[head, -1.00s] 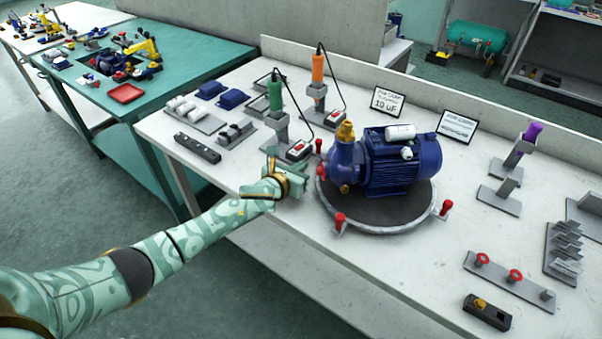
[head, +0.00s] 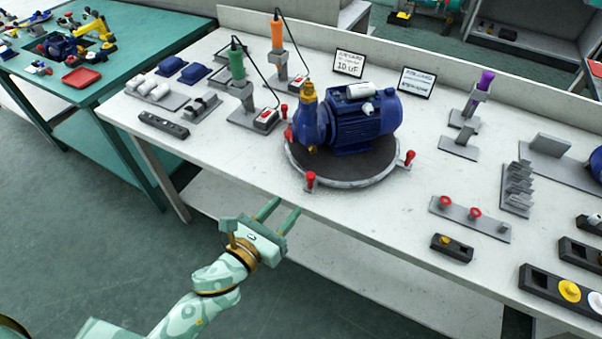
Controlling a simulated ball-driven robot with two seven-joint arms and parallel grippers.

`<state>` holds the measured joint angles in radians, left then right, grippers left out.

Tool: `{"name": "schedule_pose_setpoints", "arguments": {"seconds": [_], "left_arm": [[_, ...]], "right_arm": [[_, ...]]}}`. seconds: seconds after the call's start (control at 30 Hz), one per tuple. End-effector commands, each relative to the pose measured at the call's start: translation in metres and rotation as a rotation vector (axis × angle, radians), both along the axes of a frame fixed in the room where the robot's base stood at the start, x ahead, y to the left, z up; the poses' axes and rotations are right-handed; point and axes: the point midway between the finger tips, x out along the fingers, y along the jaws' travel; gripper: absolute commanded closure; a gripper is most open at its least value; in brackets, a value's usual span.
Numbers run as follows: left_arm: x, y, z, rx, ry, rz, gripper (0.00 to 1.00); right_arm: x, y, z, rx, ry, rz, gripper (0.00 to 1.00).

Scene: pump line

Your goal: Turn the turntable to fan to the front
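The round turntable (head: 345,178) sits on the white bench, with a dark top, a grey rim and several red-topped posts around its edge. A blue pump motor (head: 362,124) stands on it, with a blue pump body and brass fitting (head: 309,103) at its left end. The motor's other end points right and slightly back; I cannot make out the fan clearly. My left gripper (head: 284,212) is in front of the bench edge, left of and nearer than the turntable. Its two fingers are apart with nothing between them. My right gripper is not in view.
Green (head: 237,66) and orange (head: 277,34) corded tools stand in holders left of and behind the turntable. A purple-handled tool (head: 485,82) and a grey plate with red rings (head: 470,217) are to the right.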

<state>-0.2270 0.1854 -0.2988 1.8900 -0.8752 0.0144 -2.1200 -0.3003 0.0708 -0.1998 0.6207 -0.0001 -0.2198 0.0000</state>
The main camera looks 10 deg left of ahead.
Motion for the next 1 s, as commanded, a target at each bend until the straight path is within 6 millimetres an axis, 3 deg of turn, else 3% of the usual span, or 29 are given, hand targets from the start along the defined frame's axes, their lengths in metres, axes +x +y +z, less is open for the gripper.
{"name": "schedule_pose_setpoints", "arguments": {"seconds": [0.03,0.13,0.3,0.47,0.8,1.0], "left_arm": [[-0.02,-0.003,-0.005,-0.006,-0.019,0.023,0.62],[-0.044,0.0,0.002,0.031,-0.063,0.057,0.62],[-0.051,0.003,0.01,0.068,-0.092,0.077,0.62],[-0.025,-0.005,0.013,0.07,-0.095,0.074,0.62],[0.058,-0.028,0.011,0.067,-0.092,0.074,0.62],[0.089,-0.037,0.009,0.066,-0.088,0.075,0.62]], "right_arm": [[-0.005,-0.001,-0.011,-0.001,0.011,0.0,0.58],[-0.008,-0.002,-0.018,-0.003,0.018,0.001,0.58],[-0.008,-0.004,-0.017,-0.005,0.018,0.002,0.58],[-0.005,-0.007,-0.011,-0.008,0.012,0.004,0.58],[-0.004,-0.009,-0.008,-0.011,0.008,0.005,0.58],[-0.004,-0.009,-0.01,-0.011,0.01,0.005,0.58]]}}
